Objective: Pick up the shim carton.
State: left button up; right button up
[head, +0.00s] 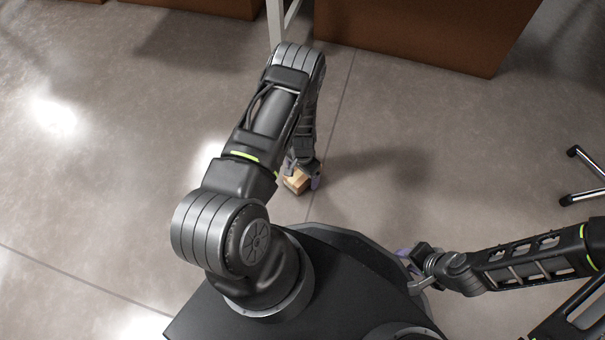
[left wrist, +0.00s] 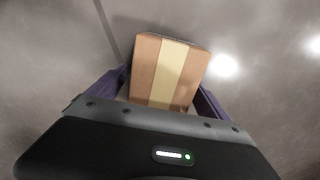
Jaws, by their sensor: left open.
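The shim carton (head: 297,181) is a small brown box with a pale tape stripe, low at the floor below my left arm in the head view. In the left wrist view the carton (left wrist: 168,72) sits between the purple fingers of my left gripper (left wrist: 160,95). My left gripper (head: 301,180) is open around the carton, one finger on each side. Whether the fingers touch it I cannot tell. My right gripper (head: 412,262) is at the lower right in the head view, beside my base, away from the carton. Its finger opening is not clear.
Brown cabinet-like blocks (head: 420,35) stand at the back, with a pale metal post (head: 277,20) beside them. Chair-like metal legs (head: 585,175) show at the right edge. The grey concrete floor (head: 90,170) is clear around the carton.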

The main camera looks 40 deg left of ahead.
pick_arm(q)
jog(key=shift+c, duration=0.2)
jog(key=c, duration=1.8)
jog(key=shift+o, duration=0.2)
jog(key=shift+r, duration=0.15)
notch_tip(320, 180, up, 10)
jog(key=p, duration=0.4)
